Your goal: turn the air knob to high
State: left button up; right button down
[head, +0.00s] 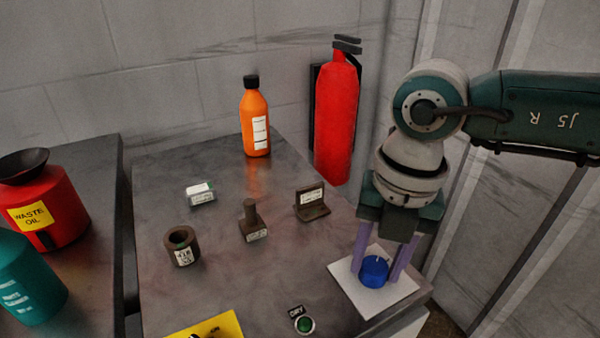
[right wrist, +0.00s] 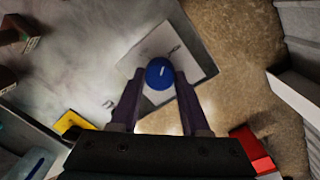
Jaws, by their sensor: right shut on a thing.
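The blue air knob (head: 374,271) sits on a white square plate (head: 345,270) at the right front corner of the table. A pale pointer line shows on its top. My right gripper (head: 382,277) comes down from above with its purple fingers on either side of the knob, shut on it. In the right wrist view the knob (right wrist: 160,74) lies between the fingertips, its white mark near the middle, with the plate (right wrist: 200,62) around it. Marks on the plate are too small to read. My left gripper is not in view.
An orange bottle (head: 255,120) stands at the back, near a red fire extinguisher (head: 337,120). Small labelled metal parts (head: 252,222) stand mid-table. A green button (head: 303,324) marked DRY and a yellow panel (head: 215,328) are at the front. A red waste oil can (head: 62,205) stands left.

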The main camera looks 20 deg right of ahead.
aim_at(380, 268)
jog(key=shift+a+r+m+p, duration=0.1)
jog(key=shift+m+p, duration=0.5)
jog(key=shift+m, duration=0.7)
jog(key=shift+c, duration=1.9)
grip_release()
notch_tip(380, 268, up, 10)
jog(key=shift+s+d+p, duration=0.2)
jog(key=shift+p, duration=0.25)
